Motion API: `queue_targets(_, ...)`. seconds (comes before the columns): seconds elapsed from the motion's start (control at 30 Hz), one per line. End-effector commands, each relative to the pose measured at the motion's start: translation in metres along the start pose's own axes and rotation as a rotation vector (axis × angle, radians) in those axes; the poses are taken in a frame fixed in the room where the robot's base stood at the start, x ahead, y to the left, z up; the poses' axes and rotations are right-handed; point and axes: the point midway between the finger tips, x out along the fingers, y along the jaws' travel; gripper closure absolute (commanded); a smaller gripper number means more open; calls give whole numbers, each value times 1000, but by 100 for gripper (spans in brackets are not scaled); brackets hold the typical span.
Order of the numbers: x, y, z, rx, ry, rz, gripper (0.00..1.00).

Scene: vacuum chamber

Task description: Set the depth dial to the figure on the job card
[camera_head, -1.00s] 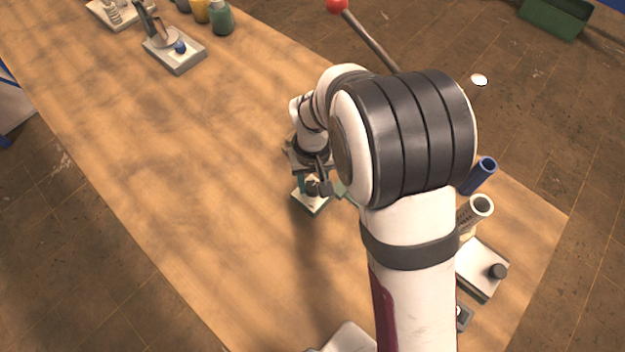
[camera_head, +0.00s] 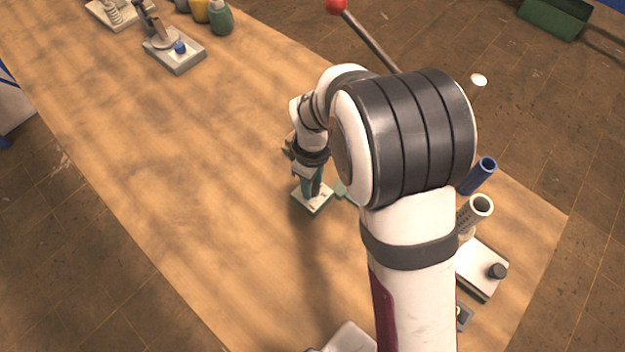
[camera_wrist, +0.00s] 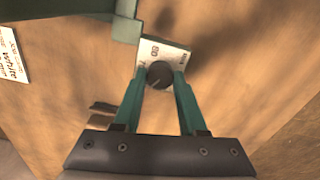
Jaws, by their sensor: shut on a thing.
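My gripper (camera_wrist: 160,82) is shut on the dark round dial (camera_wrist: 159,74) in the wrist view, with one teal finger on each side of it. The dial sits on a pale plate (camera_wrist: 150,51) with printed figures, partly hidden by the dial and fingers; I cannot read the setting. In the head view the plate (camera_head: 318,204) lies on the bench below my gripper (camera_head: 312,190). A white card (camera_wrist: 11,55) with handwriting shows at the left edge of the wrist view; its writing is too small to read surely.
A green machine part (camera_wrist: 125,22) stands close beside the plate. A blue tube (camera_head: 478,176), a pale tube (camera_head: 475,212) and a white box with a black knob (camera_head: 481,268) stand right of my arm. The left of the wooden bench (camera_head: 190,150) is largely clear.

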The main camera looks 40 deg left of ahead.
Motion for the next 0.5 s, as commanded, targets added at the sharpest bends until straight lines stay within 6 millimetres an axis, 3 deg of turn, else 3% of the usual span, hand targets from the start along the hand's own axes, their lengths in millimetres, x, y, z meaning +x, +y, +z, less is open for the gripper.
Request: queue_targets(0.5, 0, 0, 0, -112, 1, 1, 100)
